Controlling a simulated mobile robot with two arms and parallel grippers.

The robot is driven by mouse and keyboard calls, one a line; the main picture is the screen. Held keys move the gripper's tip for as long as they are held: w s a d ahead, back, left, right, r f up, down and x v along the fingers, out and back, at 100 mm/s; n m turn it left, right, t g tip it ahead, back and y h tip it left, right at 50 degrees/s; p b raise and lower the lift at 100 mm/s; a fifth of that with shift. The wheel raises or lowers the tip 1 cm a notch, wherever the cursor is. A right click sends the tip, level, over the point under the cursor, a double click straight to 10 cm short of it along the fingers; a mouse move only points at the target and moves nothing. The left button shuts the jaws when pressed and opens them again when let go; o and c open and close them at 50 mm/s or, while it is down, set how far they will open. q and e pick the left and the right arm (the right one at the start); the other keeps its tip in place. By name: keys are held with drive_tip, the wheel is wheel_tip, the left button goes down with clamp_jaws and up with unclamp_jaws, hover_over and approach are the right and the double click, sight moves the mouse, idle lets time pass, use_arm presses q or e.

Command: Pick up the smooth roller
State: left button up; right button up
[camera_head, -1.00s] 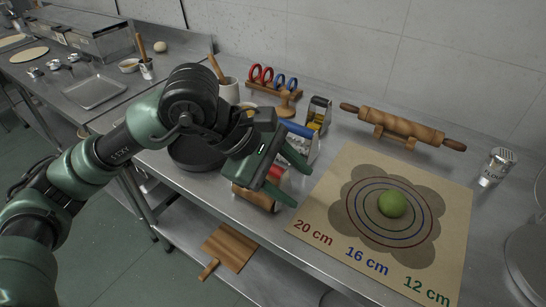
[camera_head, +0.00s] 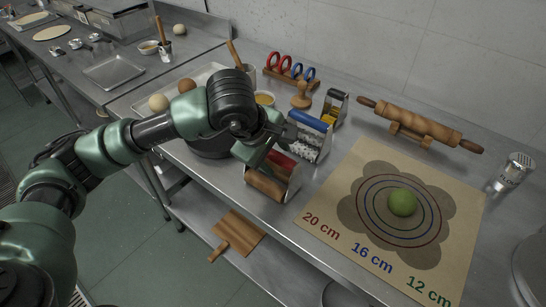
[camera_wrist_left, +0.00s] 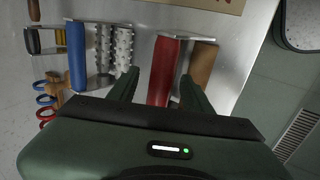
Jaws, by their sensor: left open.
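The smooth roller has a plain wooden drum (camera_head: 265,185) and a red handle (camera_head: 284,160). It is near the front edge of the steel counter, beside the blue-handled spiked roller (camera_head: 311,123). In the left wrist view, the red handle (camera_wrist_left: 164,72) and wooden drum (camera_wrist_left: 202,64) are upper centre. My left gripper (camera_head: 268,143) is open and empty at the red handle's upper left in the head view. In the wrist view, the red handle shows between the fingertips (camera_wrist_left: 158,86), with the wooden drum beyond the right finger. I cannot tell the remaining height. My right gripper is not in view.
The blue handle (camera_wrist_left: 77,56) and spiked drums (camera_wrist_left: 112,47) are close left of the fingers. A dark pan (camera_head: 211,147) sits behind the arm. A marked mat (camera_head: 345,180) with a green ball (camera_head: 402,202) is to the right. A rolling pin (camera_head: 420,123) is at the back.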

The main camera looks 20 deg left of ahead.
use_arm(q)
clamp_jaws()
drive_tip(key=shift+r, duration=0.1)
idle(1.3)
